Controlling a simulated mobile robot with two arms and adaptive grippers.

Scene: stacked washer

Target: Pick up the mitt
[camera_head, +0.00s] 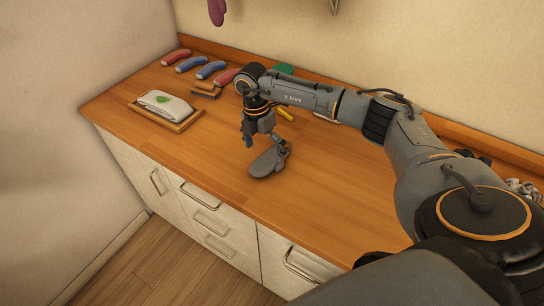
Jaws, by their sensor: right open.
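A grey, flat, rounded piece shaped like a mitt (265,163) lies on the wooden counter, just in front of the middle. My right gripper (265,141) is open right above it, pointing down, with one finger to the left and one at its right edge. I cannot tell whether the fingers touch it. A purple mitt-like thing (217,10) hangs on the back wall, cut by the top edge. My left gripper is out of view.
The counter (215,155) holds a wooden tray (178,125) with a folded white cloth (165,103). Several red and blue rounded things (191,64) lie behind it. A yellow item (286,114) and a green one (283,69) are partly behind my arm.

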